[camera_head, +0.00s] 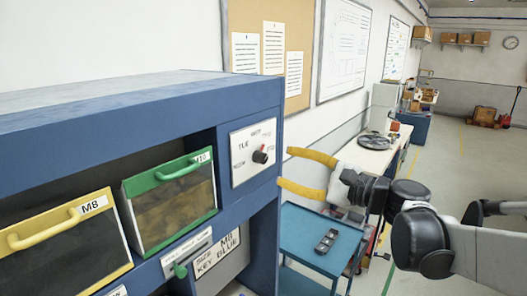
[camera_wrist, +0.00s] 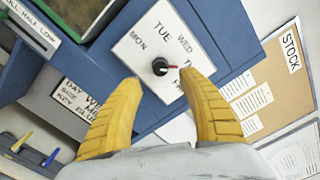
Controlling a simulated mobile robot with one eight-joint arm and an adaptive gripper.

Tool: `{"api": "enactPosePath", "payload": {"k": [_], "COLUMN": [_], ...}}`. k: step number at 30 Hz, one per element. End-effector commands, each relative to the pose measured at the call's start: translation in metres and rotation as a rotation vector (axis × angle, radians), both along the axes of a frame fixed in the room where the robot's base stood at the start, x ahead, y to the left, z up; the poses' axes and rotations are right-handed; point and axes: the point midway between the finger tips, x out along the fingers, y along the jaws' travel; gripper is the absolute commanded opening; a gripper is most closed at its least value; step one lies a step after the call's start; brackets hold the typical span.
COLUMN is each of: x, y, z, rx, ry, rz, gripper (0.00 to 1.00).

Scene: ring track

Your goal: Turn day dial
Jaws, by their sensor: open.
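The day dial is a small black knob (camera_head: 260,156) with a red mark, on a white plate (camera_head: 241,141) lettered with days, on the blue cabinet's right front panel. My gripper (camera_head: 282,167) has two yellow fingers, open and empty, to the right of the dial in the head view. In the wrist view the fingertips (camera_wrist: 158,77) lie on either side below the knob, apparently not touching it.
The blue cabinet (camera_head: 150,112) holds a green-framed M10 bin (camera_head: 168,188) and a yellow-framed M8 bin (camera_head: 65,245). A green-handled key slot panel (camera_head: 187,252) is below. A cork board (camera_head: 290,25) hangs on the wall.

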Motion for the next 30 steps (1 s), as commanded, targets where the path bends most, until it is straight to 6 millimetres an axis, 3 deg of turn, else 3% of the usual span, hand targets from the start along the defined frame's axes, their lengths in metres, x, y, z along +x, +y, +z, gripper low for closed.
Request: {"api": "enactPosePath", "payload": {"k": [6, 12, 23, 28, 30], "x": [0.027, 0.043, 0.047, 0.047, 0.047], "y": [0.036, 0.056, 0.060, 0.060, 0.060], "z": [0.002, 0.001, 0.000, 0.000, 0.000], "rx": [-0.001, -0.002, -0.003, -0.002, -0.002], "ry": [0.000, 0.000, 0.000, -0.001, -0.001], "rz": [0.004, 0.002, -0.001, 0.000, 0.000], "gripper": [0.48, 0.48, 0.48, 0.01, 0.00]}}
